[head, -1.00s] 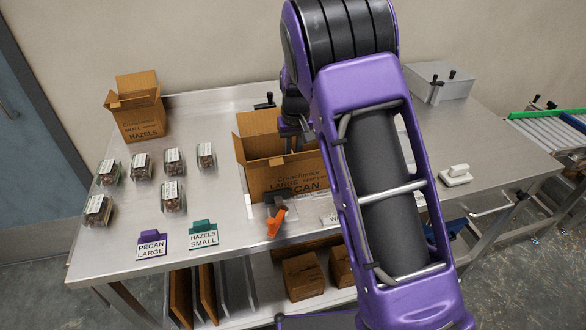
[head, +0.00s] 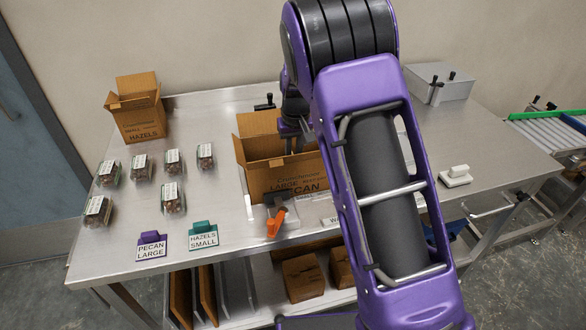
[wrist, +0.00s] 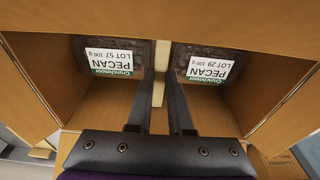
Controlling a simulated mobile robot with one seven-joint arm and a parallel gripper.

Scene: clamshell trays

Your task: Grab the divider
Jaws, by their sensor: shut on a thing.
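The divider (wrist: 158,92) shows in the wrist view as a pale upright strip inside the large pecan carton, between two pecan trays. The left tray (wrist: 108,72) and the right tray (wrist: 206,66) have green and white labels. My gripper (wrist: 161,76) reaches down into the carton with one finger on each side of the divider and is shut on it. In the head view the open brown carton (head: 290,182) stands mid-table, and my gripper goes in from above. The divider is hidden there by the carton and my arm.
Several nut trays (head: 141,167) stand on the left of the steel table (head: 110,250). A small hazels carton (head: 139,119) is at the back left. Purple (head: 151,246) and teal (head: 203,236) label cards stand at the front. An orange-handled tool (head: 276,222) lies before the pecan carton.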

